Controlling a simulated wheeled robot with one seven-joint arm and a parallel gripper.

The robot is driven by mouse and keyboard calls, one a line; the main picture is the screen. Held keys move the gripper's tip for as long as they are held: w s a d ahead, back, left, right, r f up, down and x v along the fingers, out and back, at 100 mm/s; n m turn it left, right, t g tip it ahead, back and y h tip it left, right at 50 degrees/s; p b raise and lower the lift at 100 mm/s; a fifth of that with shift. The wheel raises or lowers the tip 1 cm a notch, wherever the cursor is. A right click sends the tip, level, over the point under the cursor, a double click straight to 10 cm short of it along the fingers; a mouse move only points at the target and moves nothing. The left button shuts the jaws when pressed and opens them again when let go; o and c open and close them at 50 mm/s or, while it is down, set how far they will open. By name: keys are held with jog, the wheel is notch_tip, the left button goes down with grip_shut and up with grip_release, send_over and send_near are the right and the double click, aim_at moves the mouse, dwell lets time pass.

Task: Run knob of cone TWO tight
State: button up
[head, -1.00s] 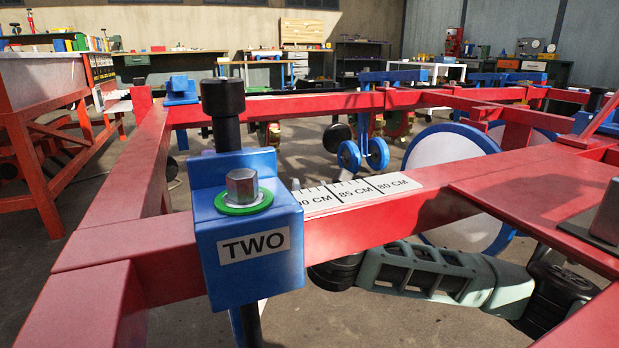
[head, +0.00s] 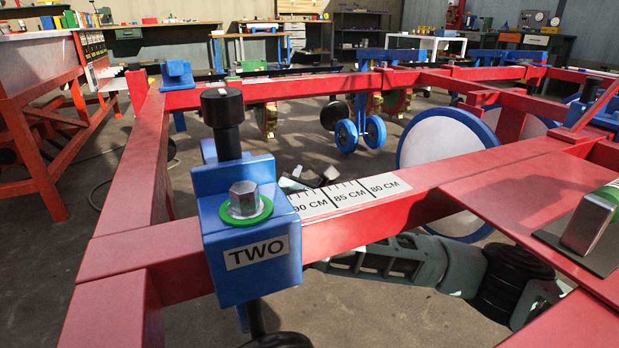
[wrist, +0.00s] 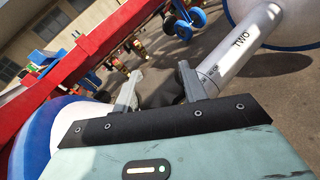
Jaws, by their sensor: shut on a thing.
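In the wrist view the grey tube of cone TWO (wrist: 240,47) carries the label TWO and runs to the upper right, against a white disc with a blue rim (wrist: 283,15). My gripper (wrist: 157,88) is shut on a dark knob (wrist: 160,92) at the tube's near end; the fingers partly hide it. In the head view my fingertips (head: 309,179) show just behind the red beam, above the ruler. A blue block (head: 252,249) labelled TWO sits on the beam at the left, with a bolt and green washer on top. The cone's tube is hidden there.
The red beam (head: 430,185) with its centimetre ruler (head: 345,195) lies between the head camera and my gripper. A black-topped post (head: 222,105) rises behind the block. White discs with blue rims (head: 440,148) and small blue wheels (head: 375,132) stand beyond.

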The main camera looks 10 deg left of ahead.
jog(key=o, duration=1)
jog(key=shift+f+n+y+b, duration=0.15)
jog(key=shift+n+y+b, duration=0.15)
jog(key=shift+b, duration=0.1)
